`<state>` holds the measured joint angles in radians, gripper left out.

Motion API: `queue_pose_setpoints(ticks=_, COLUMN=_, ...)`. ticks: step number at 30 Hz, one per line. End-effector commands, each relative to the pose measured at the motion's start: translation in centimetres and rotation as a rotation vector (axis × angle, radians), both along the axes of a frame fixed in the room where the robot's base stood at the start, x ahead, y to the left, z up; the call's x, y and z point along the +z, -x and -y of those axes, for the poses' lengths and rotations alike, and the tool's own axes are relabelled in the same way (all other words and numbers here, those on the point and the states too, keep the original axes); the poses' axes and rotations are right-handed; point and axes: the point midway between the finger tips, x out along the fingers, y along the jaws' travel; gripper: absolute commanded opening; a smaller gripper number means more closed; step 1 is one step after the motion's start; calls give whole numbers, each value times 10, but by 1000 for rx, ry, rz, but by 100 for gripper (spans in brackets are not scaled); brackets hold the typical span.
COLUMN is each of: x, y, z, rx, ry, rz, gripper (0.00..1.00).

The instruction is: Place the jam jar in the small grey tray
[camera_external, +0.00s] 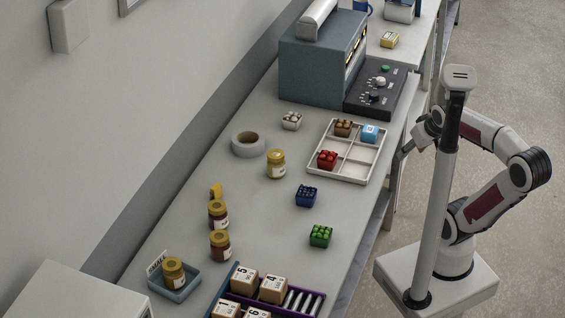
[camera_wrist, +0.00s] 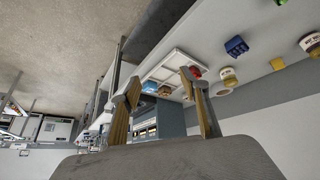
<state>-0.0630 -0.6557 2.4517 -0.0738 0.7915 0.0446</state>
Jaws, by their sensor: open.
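Two jars with yellow lids and dark red contents, which look like jam jars (camera_external: 217,216) (camera_external: 220,246), stand upright at the left of the bench. The small grey-blue tray (camera_external: 187,292) with a "SMALL" card is at the front left; an amber jar (camera_external: 173,272) stands in it. Another amber jar with a pale label (camera_external: 276,164) stands near the tape roll. My gripper (camera_external: 404,149) is beyond the bench's right edge, far from the jars and partly hidden by the post. In the wrist view my gripper (camera_wrist: 160,80) is open, with nothing between its fingers.
A white divided tray (camera_external: 346,172) holds small brown, blue and red blocks. Loose blue (camera_external: 306,195) and green (camera_external: 320,236) blocks and a tape roll (camera_external: 248,144) lie nearby. A grey machine (camera_external: 318,75) stands behind. A purple-lined crate (camera_external: 235,270) with numbered boxes is in front.

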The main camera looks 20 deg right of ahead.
Motion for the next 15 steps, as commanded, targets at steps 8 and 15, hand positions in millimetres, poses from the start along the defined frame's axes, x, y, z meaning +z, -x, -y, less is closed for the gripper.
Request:
queue_pose_setpoints(ticks=8, x=-14, y=42, z=3, rx=-42, ry=-44, rz=-61, gripper=45)
queue_pose_setpoints(ticks=15, x=-15, y=45, z=3, rx=-44, ry=-47, rz=-67, gripper=45)
